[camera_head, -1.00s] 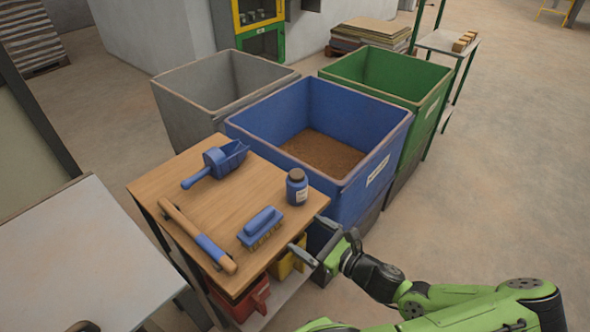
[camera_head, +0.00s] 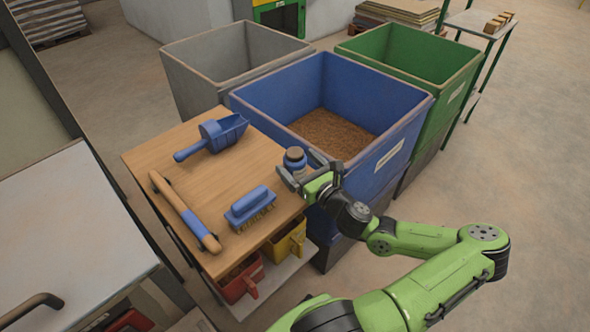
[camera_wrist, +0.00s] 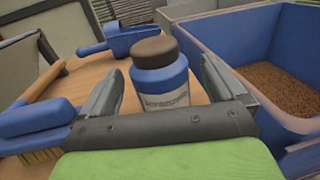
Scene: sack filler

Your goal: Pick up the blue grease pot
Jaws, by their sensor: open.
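The blue grease pot (camera_head: 294,160) with a brown lid and a pale label stands upright near the right edge of the wooden table (camera_head: 190,170). In the wrist view the pot (camera_wrist: 160,76) is between the two fingers of my gripper (camera_wrist: 162,90), with a gap visible on each side. In the head view my gripper (camera_head: 300,175) is at the pot and hides its lower part. The gripper is open. I cannot tell how far the fingers reach around the pot.
A blue bin (camera_head: 395,160) with brown grains stands right behind the pot. Grey (camera_head: 185,88) and green (camera_head: 440,110) bins are farther back.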

